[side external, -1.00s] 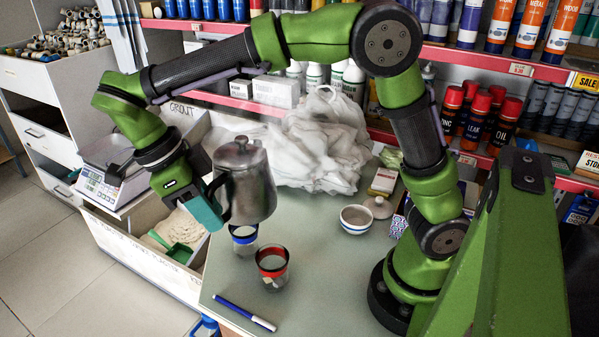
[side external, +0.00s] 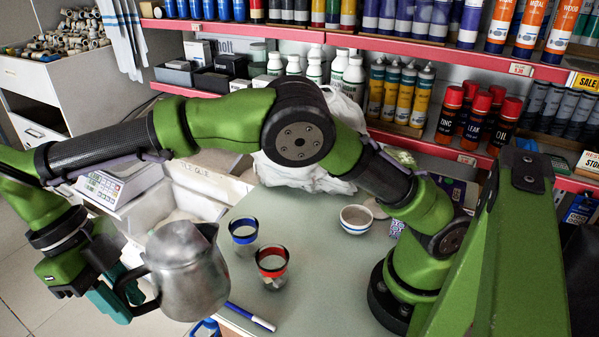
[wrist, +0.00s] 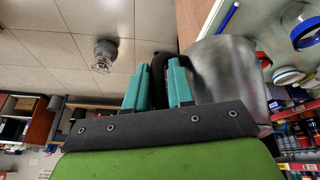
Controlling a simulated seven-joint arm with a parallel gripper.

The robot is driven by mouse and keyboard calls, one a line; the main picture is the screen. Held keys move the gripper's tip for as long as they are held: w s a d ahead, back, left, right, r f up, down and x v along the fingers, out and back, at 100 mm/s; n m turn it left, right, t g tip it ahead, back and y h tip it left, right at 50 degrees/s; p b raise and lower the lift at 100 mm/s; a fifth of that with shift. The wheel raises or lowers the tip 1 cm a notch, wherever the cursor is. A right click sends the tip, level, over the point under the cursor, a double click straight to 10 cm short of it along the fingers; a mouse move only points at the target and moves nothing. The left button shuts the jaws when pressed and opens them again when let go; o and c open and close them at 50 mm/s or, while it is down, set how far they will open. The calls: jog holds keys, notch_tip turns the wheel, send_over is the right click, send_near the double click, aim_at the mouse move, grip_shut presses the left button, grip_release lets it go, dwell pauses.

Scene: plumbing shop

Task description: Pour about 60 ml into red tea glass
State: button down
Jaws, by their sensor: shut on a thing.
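A steel teapot (side external: 183,270) is held by its dark handle in my gripper (side external: 122,292). It hangs in the air off the near-left edge of the counter, roughly upright, with the handle toward the gripper. In the wrist view the teal fingers (wrist: 158,84) close around the handle, and the pot body (wrist: 222,75) fills the area to their right. The red tea glass (side external: 272,267) stands on the counter to the right of the pot, apart from it. A blue-rimmed glass (side external: 244,236) stands just behind it. How much liquid either glass holds I cannot tell.
A blue pen (side external: 250,316) lies near the counter's front edge. A small bowl (side external: 356,219) stands farther back right. A white plastic bag (side external: 300,178) sits behind, partly hidden by my arm. A scale (side external: 118,182) stands at the left. The counter's middle (side external: 320,280) is clear.

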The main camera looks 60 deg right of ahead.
aim_at(193, 243)
notch_tip(193, 243, down, 10)
dwell(0.3)
jog(key=shift+d+r, duration=0.1)
jog(key=shift+r, duration=0.05)
jog(key=d+r+y, duration=0.2)
jog(key=s+d+r+n+t+y, duration=0.1)
jog(key=d+r+y, duration=0.1)
jog(key=r, duration=0.1)
jog(key=s+d+r+t+y, duration=0.1)
jog(key=d+r+y, duration=0.2)
jog(key=shift+s+d+r+n, duration=0.1)
jog(key=shift+s+r+n, duration=0.1)
jog(key=shift+s+n, duration=0.1)
jog(key=shift+s+d+r+t+y, duration=0.1)
jog(key=shift+d+r+t+y, duration=0.1)
jog(key=shift+d+t+y, duration=0.3)
jog(key=shift+s+d+r+n+y, duration=0.15)
jog(key=shift+d+r+y, duration=0.25)
jog(key=shift+r+y, duration=0.15)
jog(key=shift+s+d+r+n+y, duration=0.15)
jog(key=shift+d+r+y, duration=0.3)
jog(key=shift+r, duration=0.1)
jog(key=shift+d+r+y+p, duration=0.2)
jog(key=shift+r+y+p, duration=0.05)
jog(key=shift+y+p, duration=0.05)
jog(key=shift+s+d+r+t+y, duration=0.15)
jog(key=shift+d+r+t+y, duration=0.15)
jog(key=shift+r, duration=0.05)
